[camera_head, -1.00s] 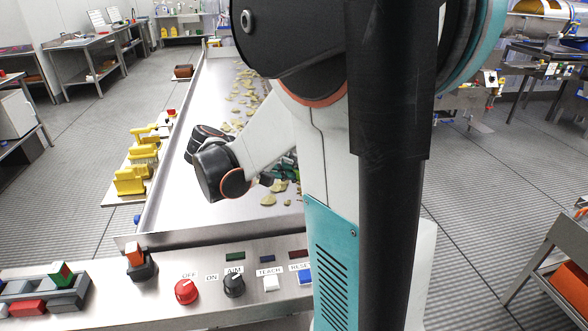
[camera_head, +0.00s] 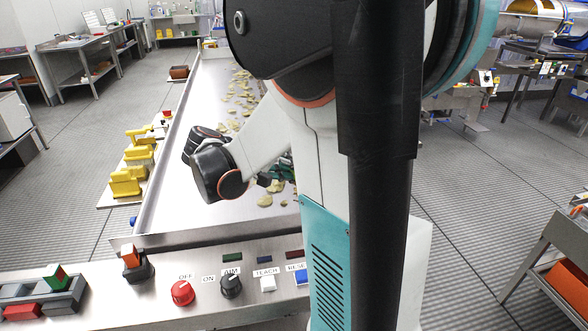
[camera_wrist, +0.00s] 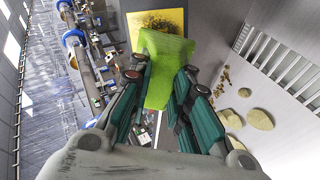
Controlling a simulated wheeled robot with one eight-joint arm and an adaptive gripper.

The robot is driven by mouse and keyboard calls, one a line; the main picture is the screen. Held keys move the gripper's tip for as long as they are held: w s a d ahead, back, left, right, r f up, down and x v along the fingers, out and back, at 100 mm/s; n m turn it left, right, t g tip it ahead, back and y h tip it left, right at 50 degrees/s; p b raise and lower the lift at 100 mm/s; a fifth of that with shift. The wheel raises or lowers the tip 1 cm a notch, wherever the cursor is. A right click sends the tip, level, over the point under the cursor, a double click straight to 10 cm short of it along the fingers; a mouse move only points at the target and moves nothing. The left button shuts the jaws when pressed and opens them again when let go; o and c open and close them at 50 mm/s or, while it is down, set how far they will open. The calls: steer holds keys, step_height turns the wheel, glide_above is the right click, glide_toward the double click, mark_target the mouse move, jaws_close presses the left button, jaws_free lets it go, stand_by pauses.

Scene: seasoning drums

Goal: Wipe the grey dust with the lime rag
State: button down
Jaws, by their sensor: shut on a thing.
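The lime rag (camera_wrist: 162,66) is a flat bright green piece in the middle of the wrist view. My gripper (camera_wrist: 160,84) has teal-padded fingers on either side of the rag and is shut on its near part. The far part of the rag stretches out beyond the fingertips. In the head view my arm hides most of the gripper and the rag. I cannot make out the grey dust in either view.
A long metal conveyor (camera_head: 178,190) carries scattered yellowish chips (camera_head: 265,200). A control panel with a red knob (camera_head: 182,293) crosses its near end. Yellow items (camera_head: 125,183) stand along its left side. The wrist view shows a yellow-framed panel (camera_wrist: 133,36) beyond the rag.

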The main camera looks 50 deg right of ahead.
steer(key=shift+b+x, duration=0.3)
steer(key=shift+x, duration=0.65)
stand_by(0.7)
steer(key=shift+s, duration=0.15)
steer(key=shift+s+a, duration=0.25)
steer(key=shift+s, duration=0.2)
steer(key=shift+s+a, duration=0.2)
steer(key=shift+s, duration=0.3)
steer(key=shift+s, duration=0.1)
steer(key=shift+s+a+f+p, duration=0.1)
steer(key=shift+s+a+p, duration=0.15)
steer(key=shift+s, duration=0.3)
steer(key=shift+s+a+p, duration=0.15)
steer(key=shift+s+a, duration=0.05)
steer(key=shift+s, duration=0.35)
steer(key=shift+s+a+f, duration=0.1)
steer(key=shift+s+a, duration=0.1)
steer(key=shift+s, duration=0.3)
steer(key=shift+s+a, duration=0.15)
steer(key=shift+s, duration=0.35)
